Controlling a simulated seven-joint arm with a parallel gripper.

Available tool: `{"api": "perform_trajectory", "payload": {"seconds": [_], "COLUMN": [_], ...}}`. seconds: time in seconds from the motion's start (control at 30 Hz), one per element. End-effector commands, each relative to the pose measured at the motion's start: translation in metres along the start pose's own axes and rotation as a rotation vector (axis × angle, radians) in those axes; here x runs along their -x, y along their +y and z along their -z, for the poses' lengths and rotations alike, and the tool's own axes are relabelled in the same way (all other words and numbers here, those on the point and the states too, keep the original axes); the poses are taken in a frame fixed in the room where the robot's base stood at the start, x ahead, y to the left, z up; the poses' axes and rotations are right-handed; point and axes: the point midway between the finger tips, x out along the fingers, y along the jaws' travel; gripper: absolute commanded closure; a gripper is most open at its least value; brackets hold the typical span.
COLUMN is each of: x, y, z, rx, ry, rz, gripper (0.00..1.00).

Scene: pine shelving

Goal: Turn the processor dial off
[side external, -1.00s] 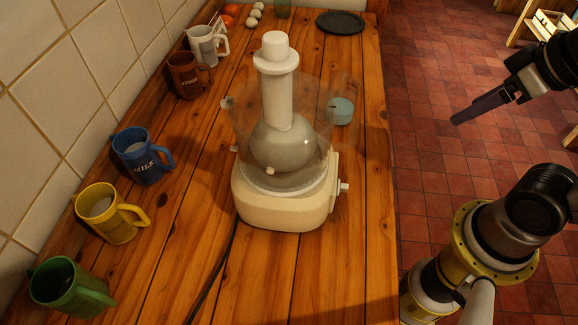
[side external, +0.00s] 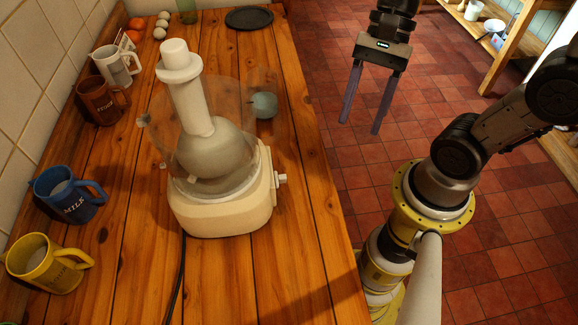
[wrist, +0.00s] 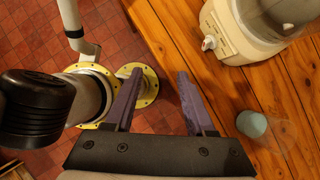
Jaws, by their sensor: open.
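The food processor (side external: 222,205) stands upright on the wooden counter, with a cream base, a clear bowl and a white feed tube. Its small white dial (side external: 281,179) sticks out from the right side of the base. In the wrist view the dial (wrist: 208,43) shows at the upper right, on the processor base (wrist: 235,40). My gripper (side external: 360,128) is open and empty, with its two long fingers pointing down over the floor side, to the right of the counter. It is apart from the dial. In the wrist view the fingers (wrist: 160,75) are spread with nothing between them.
A pale blue-green round object (side external: 263,105) sits behind the processor near the counter edge. Blue (side external: 68,195), yellow (side external: 45,263), brown (side external: 103,100) and white (side external: 117,66) mugs line the wall. A black cord (side external: 180,275) runs forward. The counter right of the dial is clear.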

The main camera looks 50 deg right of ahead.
Motion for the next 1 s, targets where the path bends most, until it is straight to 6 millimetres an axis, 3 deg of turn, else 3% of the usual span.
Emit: {"api": "perform_trajectory", "payload": {"seconds": [0.03, 0.2, 0.43, 0.6, 0.73, 0.87, 1.0], "x": [-0.006, -0.019, -0.036, -0.052, -0.058, -0.059, -0.071], "y": [-0.009, -0.038, -0.073, -0.077, -0.073, -0.074, -0.076], "z": [0.003, 0.013, 0.053, 0.085, 0.097, 0.097, 0.084], "rx": [-0.161, -0.640, -1.126, -1.287, -1.341, -1.350, -1.348], "ry": [-0.081, -0.330, -0.631, -0.759, -0.799, -0.808, -0.805], "rz": [-0.046, -0.182, -0.342, -0.397, -0.419, -0.412, -0.417], "gripper": [0.45, 0.45, 0.45, 0.45, 0.45, 0.45, 0.45]}}
